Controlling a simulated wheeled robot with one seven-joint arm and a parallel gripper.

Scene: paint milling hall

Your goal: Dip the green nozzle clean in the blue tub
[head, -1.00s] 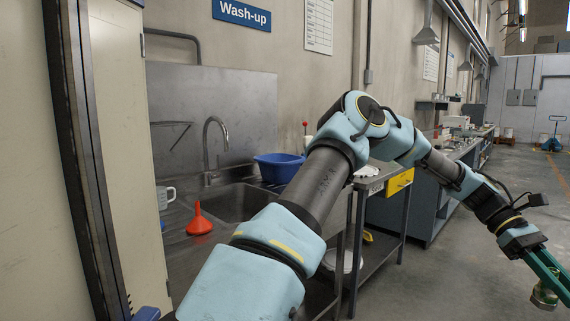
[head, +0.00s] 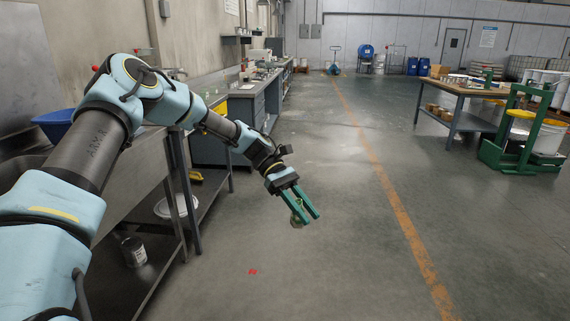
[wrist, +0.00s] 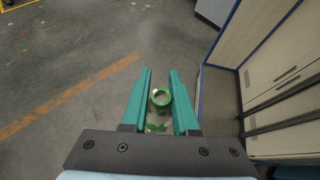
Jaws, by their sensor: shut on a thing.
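The green nozzle (wrist: 160,98) is between the two teal fingers of my gripper (wrist: 159,100) in the wrist view, its round open end facing the camera. In the head view my gripper (head: 305,207) is held out over open floor, with the nozzle (head: 298,218) small and partly hidden by the fingers. The gripper is shut on it. The blue tub (head: 54,124) is at the left edge of the head view, by the sink, partly hidden behind my arm. The gripper is well to the right of the tub and apart from it.
A steel bench with a lower shelf stands at left, holding a can (head: 134,251) and a white lid (head: 176,207). A wooden table (head: 468,89) and a green lifter (head: 508,158) stand at right. A tall cabinet (wrist: 275,75) shows in the wrist view.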

